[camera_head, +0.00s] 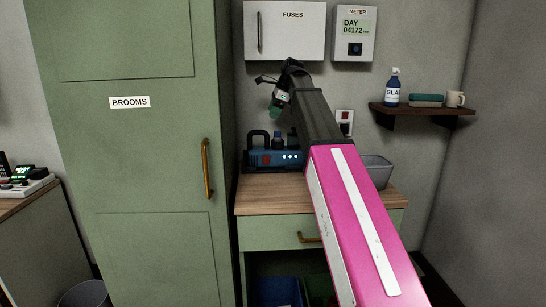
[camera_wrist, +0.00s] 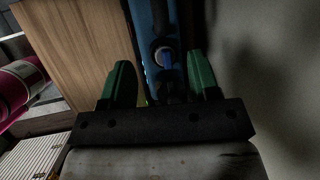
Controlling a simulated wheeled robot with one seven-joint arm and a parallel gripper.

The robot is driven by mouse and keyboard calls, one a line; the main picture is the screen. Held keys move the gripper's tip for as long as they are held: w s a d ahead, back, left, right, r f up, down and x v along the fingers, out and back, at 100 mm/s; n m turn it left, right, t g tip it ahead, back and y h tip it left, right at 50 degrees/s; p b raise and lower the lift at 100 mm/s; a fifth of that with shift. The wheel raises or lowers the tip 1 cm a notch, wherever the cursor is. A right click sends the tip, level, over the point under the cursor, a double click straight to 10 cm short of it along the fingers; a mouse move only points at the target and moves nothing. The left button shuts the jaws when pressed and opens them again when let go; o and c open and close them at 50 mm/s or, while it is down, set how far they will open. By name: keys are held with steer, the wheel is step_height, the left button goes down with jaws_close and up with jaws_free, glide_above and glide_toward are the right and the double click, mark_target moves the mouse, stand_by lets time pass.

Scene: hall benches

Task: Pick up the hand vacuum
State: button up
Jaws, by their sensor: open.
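A blue and black appliance with a dark handle and a row of small lights, seemingly the hand vacuum (camera_head: 262,158), sits at the back of the wooden-topped bench. My gripper (camera_head: 274,108) is above it, pointing down, with open green-tipped fingers. In the wrist view, the blue body (camera_wrist: 149,35) with a round silver-and-blue knob shows beyond and between the two spread fingers of my gripper (camera_wrist: 160,62). The fingers appear apart from it, and nothing is held. My arm hides part of the bench to the right of the appliance.
A grey bin (camera_head: 378,170) stands on the bench's right side. The fuse box (camera_head: 285,40) and meter (camera_head: 354,45) are on the wall behind my arm. A shelf (camera_head: 425,112) holds a spray bottle, brush and mug. A tall green cabinet (camera_head: 130,150) borders the bench on the left.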

steer(key=x, duration=0.9)
steer(key=shift+d+f, duration=0.1)
steer(key=shift+d, duration=0.1)
jaws_close()
steer(key=shift+w, duration=0.1)
step_height(320, 180, up, 15)
stand_by(1.1)
